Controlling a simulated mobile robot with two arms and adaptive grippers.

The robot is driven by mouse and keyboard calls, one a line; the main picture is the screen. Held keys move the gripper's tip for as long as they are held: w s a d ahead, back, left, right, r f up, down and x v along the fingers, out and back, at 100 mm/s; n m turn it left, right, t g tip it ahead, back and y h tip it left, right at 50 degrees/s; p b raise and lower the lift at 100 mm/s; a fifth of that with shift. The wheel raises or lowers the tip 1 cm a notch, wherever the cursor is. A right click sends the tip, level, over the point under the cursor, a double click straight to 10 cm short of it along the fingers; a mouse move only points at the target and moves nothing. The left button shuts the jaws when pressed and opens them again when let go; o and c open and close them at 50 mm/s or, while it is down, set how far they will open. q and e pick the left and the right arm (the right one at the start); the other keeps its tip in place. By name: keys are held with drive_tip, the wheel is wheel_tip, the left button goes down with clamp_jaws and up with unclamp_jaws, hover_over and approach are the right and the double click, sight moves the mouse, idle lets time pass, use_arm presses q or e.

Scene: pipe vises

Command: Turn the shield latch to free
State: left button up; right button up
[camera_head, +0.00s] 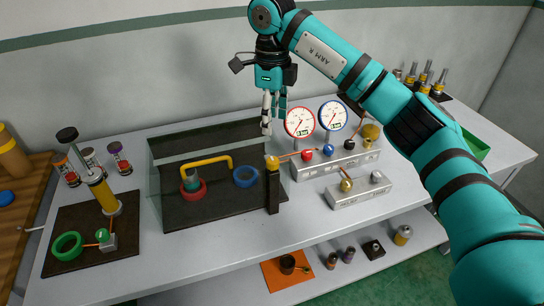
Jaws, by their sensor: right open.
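The shield is a clear panel (152,185) around a dark bed that holds a yellow bent pipe (207,161), a red ring (193,192) and a blue ring (246,177). At its right front corner stands a black post (273,193) with a yellow knob (272,162) on top, which looks like the latch. My left gripper is out of view.
Right of the post stand a red gauge (300,122) and a blue gauge (333,115) on a grey block (324,167), with a smaller block (358,193) in front. A dark board (68,225) with a green ring lies left. The front table strip is mostly clear.

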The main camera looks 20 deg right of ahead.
sight(272, 160)
wheel_tip(272, 160, down, 12)
drive_tip(key=p, duration=0.3)
drive_tip(key=shift+s, duration=0.1)
clamp_jaws()
